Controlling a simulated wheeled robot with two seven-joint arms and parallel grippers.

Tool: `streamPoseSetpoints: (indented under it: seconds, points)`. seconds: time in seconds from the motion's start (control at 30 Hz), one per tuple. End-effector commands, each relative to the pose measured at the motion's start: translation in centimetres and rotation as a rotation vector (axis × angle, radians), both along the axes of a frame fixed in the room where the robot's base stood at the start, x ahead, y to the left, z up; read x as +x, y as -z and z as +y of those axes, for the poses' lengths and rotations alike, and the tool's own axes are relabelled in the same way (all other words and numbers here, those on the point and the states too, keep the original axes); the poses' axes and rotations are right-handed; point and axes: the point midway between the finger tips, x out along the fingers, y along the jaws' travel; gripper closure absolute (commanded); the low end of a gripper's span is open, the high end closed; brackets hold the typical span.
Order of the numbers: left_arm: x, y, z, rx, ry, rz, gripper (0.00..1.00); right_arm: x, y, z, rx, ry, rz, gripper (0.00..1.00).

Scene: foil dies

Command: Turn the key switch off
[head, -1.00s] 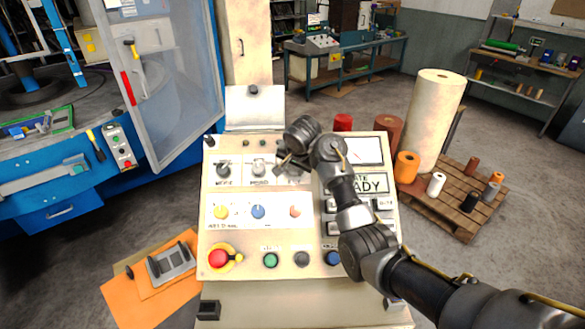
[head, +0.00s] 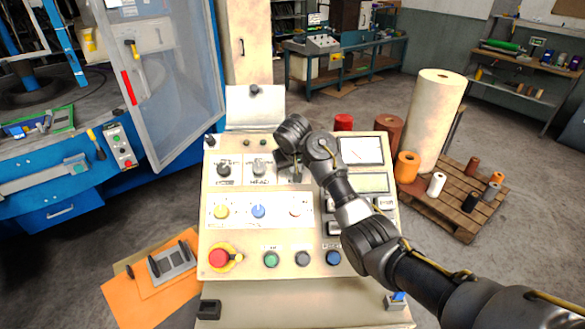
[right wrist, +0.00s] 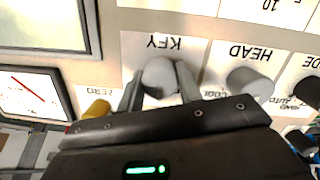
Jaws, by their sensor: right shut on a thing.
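The control panel (head: 210,195) stands in front of me with its sloped face up. The key switch (right wrist: 160,77) is a rounded grey knob under the KEY label in the right wrist view. My right gripper (right wrist: 158,88) has one finger on each side of it and is shut on it. In the head view my right gripper (head: 291,168) is at the upper middle of the panel, and my wrist and fingers mostly hide the key switch. The panel's display (head: 366,183) looks blank. My left gripper is not in view.
The HEAD selector (head: 259,168) sits close beside the key switch. A yellow knob (right wrist: 97,108) is on its other side in the right wrist view. A red mushroom button (head: 219,257) and several push buttons line the panel's lower part. A gauge (head: 361,150) is at upper right.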

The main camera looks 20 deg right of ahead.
Motion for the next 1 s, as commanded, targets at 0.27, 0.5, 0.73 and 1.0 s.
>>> streamPoseSetpoints:
  seconds: [0.27, 0.5, 0.73, 1.0]
  points:
    - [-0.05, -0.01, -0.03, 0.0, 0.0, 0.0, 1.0, 0.01, -0.01, 0.1, -0.148, -0.215, 0.035, 0.88]
    - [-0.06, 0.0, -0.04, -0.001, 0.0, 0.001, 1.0, 0.0, 0.01, 0.18, -0.263, -0.386, 0.062, 0.88]
    - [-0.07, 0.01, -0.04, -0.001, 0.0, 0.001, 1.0, -0.03, 0.04, 0.3, -0.346, -0.51, 0.081, 0.88]
    - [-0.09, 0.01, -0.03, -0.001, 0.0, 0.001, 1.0, -0.07, 0.09, 0.43, -0.401, -0.594, 0.093, 0.88]
